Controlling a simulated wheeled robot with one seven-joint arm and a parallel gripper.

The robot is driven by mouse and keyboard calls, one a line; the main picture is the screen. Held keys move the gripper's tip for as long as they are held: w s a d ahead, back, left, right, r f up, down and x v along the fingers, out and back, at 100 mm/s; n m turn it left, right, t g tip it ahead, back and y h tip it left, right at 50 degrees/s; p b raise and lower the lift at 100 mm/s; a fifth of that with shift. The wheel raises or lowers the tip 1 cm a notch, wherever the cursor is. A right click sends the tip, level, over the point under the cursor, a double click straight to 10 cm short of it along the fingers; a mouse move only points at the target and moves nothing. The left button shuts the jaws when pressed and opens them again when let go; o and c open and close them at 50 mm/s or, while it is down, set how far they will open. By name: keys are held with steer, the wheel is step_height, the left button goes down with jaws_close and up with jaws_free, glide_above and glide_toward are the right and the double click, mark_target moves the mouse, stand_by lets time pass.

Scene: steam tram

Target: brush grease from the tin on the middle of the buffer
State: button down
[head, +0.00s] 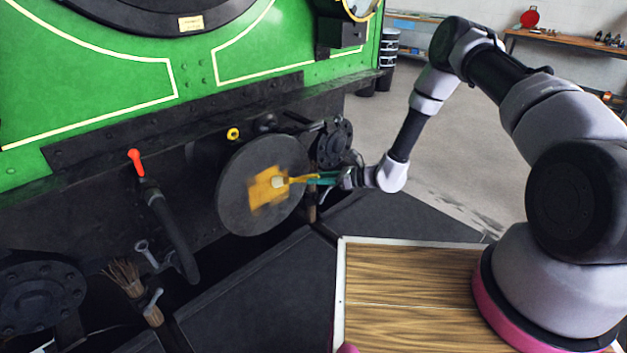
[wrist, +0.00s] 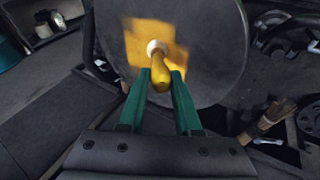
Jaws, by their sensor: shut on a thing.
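The buffer (head: 238,205) is a round dark grey disc on the front beam of the green tram. A yellow-orange patch of grease (head: 263,201) covers its middle; it also shows in the wrist view (wrist: 177,48). My gripper (head: 317,179) is shut on the yellow handle of the brush (wrist: 161,75), between its teal fingers. The brush's pale head (head: 278,182) is at the grease patch on the buffer's middle and appears to touch it. I cannot make out the grease tin for certain in either view.
A red-handled cock with a hose (head: 168,215) hangs left of the buffer. A twig brush (head: 126,278) and metal fittings are lower left. A round flanged fitting (head: 333,143) is close right of the buffer. Workbenches stand at the back; the floor between is open.

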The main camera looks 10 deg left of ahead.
steer(key=shift+w+d+r, duration=1)
steer(key=shift+w+d, duration=1.15)
steer(key=shift+w, duration=0.45)
steer(key=s+a, duration=1.1)
steer(key=s, duration=0.1)
steer(key=shift+s, duration=0.35)
steer(key=shift+s, duration=0.1)
steer(key=shift+s+d, duration=0.95)
steer(key=shift+d, duration=0.2)
steer(key=shift+s+d, duration=0.9)
steer(key=shift+d, duration=0.2)
